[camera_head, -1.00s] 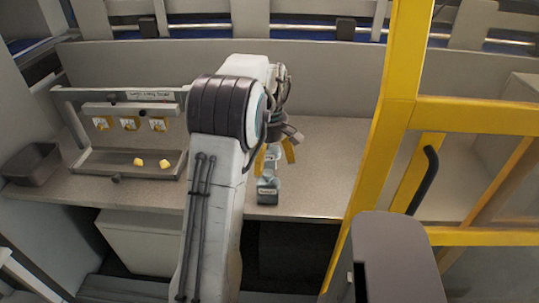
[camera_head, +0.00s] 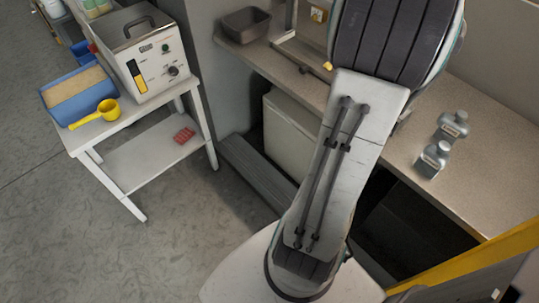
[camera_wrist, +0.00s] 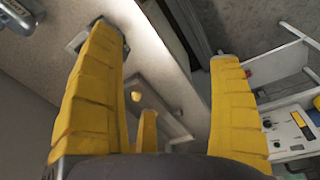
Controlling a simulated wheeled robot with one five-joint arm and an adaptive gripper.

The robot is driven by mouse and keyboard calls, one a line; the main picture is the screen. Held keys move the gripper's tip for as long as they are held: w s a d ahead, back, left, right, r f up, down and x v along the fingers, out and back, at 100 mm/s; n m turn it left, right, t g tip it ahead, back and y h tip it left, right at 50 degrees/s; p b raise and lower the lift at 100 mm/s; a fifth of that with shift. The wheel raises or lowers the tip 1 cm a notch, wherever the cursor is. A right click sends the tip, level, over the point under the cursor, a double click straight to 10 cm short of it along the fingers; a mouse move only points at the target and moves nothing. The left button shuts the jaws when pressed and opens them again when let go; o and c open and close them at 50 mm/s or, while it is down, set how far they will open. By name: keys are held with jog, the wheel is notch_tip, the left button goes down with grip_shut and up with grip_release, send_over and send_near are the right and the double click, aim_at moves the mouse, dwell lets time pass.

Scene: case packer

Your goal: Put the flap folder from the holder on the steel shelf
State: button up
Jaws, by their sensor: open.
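In the head view my arm hides the gripper. Beyond the fingers, the wrist view shows a shallow tray with a small yellow piece (camera_wrist: 137,96), well away from the fingertips. I cannot tell which thing is the flap folder, nor make out the steel shelf for certain.
Two grey labelled bottles (camera_head: 433,158) stand on the worktop (camera_head: 408,148) right of my arm. A grey bin (camera_head: 246,25) sits at its left end. Left, a white table (camera_head: 90,139) holds a control box (camera_head: 150,60), blue tray (camera_head: 58,112) and yellow scoop (camera_head: 104,113). Floor at lower left is clear.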

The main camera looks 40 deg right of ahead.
jog(key=w+a+r+n+t, duration=0.1)
jog(key=w+a, duration=0.2)
jog(key=a, duration=0.6)
jog(key=w+a+r+t, duration=0.1)
jog(key=w+a, duration=0.2)
jog(key=a, duration=0.6)
jog(key=s+a+f+n, duration=0.1)
jog(key=s+a, duration=0.1)
jog(key=a, duration=0.5)
jog(key=s+a+f+t+y, duration=0.1)
jog(key=s+a+f, duration=0.1)
jog(key=a, duration=0.5)
jog(key=shift+s+a+f+n+t, duration=0.3)
jog(key=shift+s+a+n, duration=0.1)
jog(key=shift+s, duration=0.15)
jog(key=shift+d+r, duration=0.1)
jog(key=shift+d, duration=0.1)
